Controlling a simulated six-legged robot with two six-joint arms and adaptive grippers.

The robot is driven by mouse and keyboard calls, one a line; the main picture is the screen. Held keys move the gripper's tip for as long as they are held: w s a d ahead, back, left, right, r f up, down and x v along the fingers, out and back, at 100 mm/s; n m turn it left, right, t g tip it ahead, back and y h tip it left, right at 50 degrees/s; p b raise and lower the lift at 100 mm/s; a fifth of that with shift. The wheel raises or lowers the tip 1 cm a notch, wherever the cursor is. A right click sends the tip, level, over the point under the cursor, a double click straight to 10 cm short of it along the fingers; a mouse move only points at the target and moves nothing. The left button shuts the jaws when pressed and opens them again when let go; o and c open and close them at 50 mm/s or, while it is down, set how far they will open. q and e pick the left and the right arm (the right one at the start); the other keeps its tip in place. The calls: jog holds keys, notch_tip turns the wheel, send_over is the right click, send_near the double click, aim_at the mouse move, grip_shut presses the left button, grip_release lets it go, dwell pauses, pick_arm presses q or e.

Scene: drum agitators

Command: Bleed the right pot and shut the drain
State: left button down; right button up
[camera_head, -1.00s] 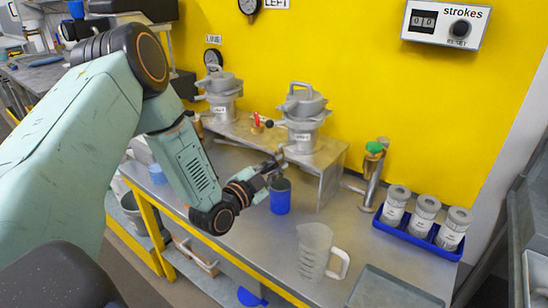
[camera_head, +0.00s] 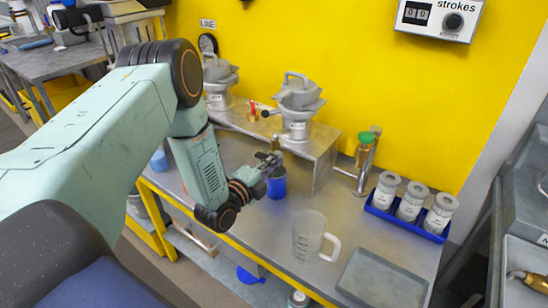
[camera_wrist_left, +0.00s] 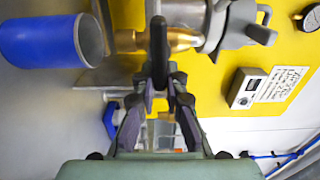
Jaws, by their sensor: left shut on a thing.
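The right pot (camera_head: 299,103) is a grey, lidded vessel on the steel shelf. In the left wrist view its grey body (camera_wrist_left: 222,22) shows at the top, with a brass drain fitting (camera_wrist_left: 182,40) beside it. My left gripper (camera_head: 268,160) is in front of the shelf, below the right pot. In the left wrist view its fingers (camera_wrist_left: 160,78) are shut on a black drain handle (camera_wrist_left: 158,45). A blue cup (camera_head: 277,184) stands below the drain, just beyond the gripper; it also shows in the left wrist view (camera_wrist_left: 45,40). My right gripper is out of view.
The left pot (camera_head: 217,82) stands on the same shelf (camera_head: 322,150). A clear jug (camera_head: 308,235) and a grey tray (camera_head: 380,278) are at the front. A blue rack (camera_head: 405,222) holds grey canisters. A green-topped brass fitting (camera_head: 366,145) stands behind. A strokes counter (camera_head: 438,18) reads 00.

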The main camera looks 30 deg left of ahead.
pick_arm(q)
jog(key=shift+s+f, duration=0.1)
jog(key=shift+f, duration=0.15)
dwell(0.3)
jog(key=c, duration=1.4)
grip_release()
jog(key=shift+r, duration=0.1)
jog(key=s, duration=0.8)
jog(key=s+a, duration=0.1)
jog(key=s, duration=0.3)
